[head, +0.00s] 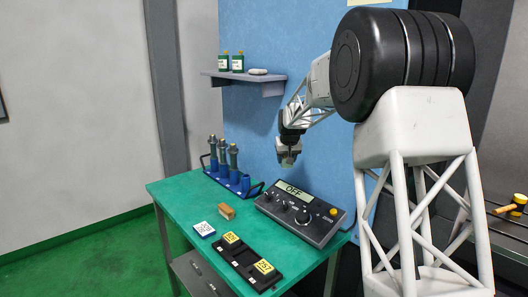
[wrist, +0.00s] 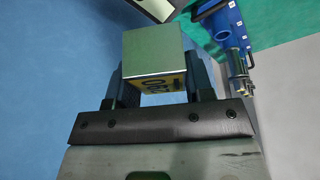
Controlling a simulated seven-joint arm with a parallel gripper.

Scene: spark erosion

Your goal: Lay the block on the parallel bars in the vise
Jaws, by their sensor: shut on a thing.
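My gripper (head: 288,156) is raised above the back of the green table, in front of the blue panel. It is shut on a metal block (wrist: 152,52), which sits between the two fingers in the wrist view. The block has a plain grey-green face and a yellow label with dark marks on a side. In the head view the block (head: 288,162) is small and partly covered by the fingers. The vise and the parallel bars cannot be made out in either view.
A mallet (head: 515,204) lies far right.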

